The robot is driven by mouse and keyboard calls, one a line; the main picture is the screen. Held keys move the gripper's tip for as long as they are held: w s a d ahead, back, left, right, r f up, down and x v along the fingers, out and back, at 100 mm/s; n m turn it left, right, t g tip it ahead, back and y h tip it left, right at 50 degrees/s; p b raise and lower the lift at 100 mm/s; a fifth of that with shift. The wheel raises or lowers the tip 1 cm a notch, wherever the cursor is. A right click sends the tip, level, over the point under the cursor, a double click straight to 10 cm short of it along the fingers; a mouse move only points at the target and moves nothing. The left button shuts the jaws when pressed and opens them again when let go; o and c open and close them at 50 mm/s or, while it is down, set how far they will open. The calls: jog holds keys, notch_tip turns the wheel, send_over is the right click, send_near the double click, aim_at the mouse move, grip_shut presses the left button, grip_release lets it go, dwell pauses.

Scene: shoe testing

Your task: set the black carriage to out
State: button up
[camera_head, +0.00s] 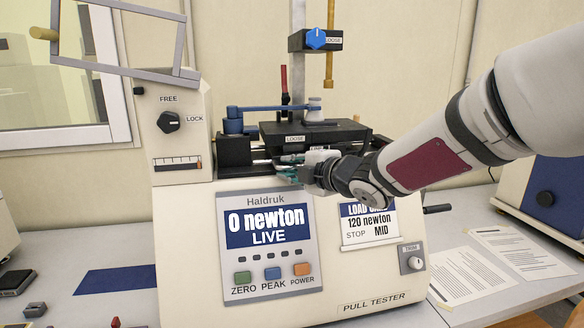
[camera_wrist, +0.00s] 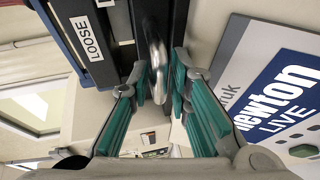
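The black carriage (camera_head: 345,135) sits on top of the pull tester, with a LOOSE label on its front. It also shows in the wrist view (camera_wrist: 100,65), at the upper left. My gripper (camera_head: 288,166) is at the carriage's front edge, above the display panel. In the wrist view my gripper (camera_wrist: 158,80) has its teal-padded fingers apart, one on each side of a rounded silver handle (camera_wrist: 156,45). Gaps seem to show between handle and pads, but I cannot tell whether either pad touches it. My arm hides the carriage's right front.
The pull tester (camera_head: 180,240) has a display reading 0 newton, a FREE/LOCK knob (camera_head: 169,121) and a card reading STOP MID (camera_head: 369,222). A column with a blue knob (camera_head: 316,38) rises behind the carriage. A tilted clear guard frame (camera_head: 120,72) stands at upper left.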

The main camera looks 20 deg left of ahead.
grip_shut()
jog(key=w+d, duration=0.2)
jog(key=d, duration=0.1)
jog(key=w+d+b, duration=0.1)
jog(key=w+d, duration=0.1)
jog(key=d, duration=0.1)
jog(key=w+d, duration=0.2)
jog(key=d, duration=0.1)
jog(key=shift+w+d, duration=0.1)
grip_release()
jog(key=shift+d, duration=0.15)
